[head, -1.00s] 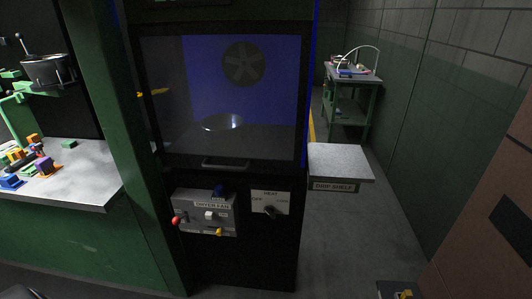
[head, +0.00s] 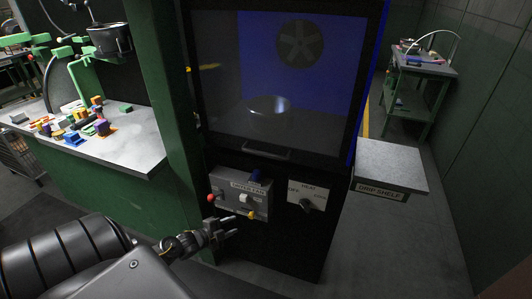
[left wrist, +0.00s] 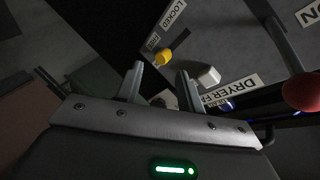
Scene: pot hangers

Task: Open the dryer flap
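The dryer flap (head: 222,85) is a dark see-through panel in a black frame, with a bar handle (head: 266,152) along its bottom edge. It looks closed, and a shiny metal bowl (head: 268,106) shows behind it. My left gripper (head: 231,226) is open and empty, below and in front of the dryer fan panel (head: 229,186). In the left wrist view its two fingers (left wrist: 160,80) stand apart, with the yellow knob (left wrist: 163,58) and a white switch (left wrist: 208,75) beyond them. The red ball knob (left wrist: 302,92) is at the right. My right gripper is not in view.
A heat switch plate (head: 305,196) is right of the fan panel. The drip shelf (head: 392,165) juts out at the dryer's right. A green post (head: 160,100) and a bench (head: 125,158) with colored blocks stand left. Floor at the right is clear.

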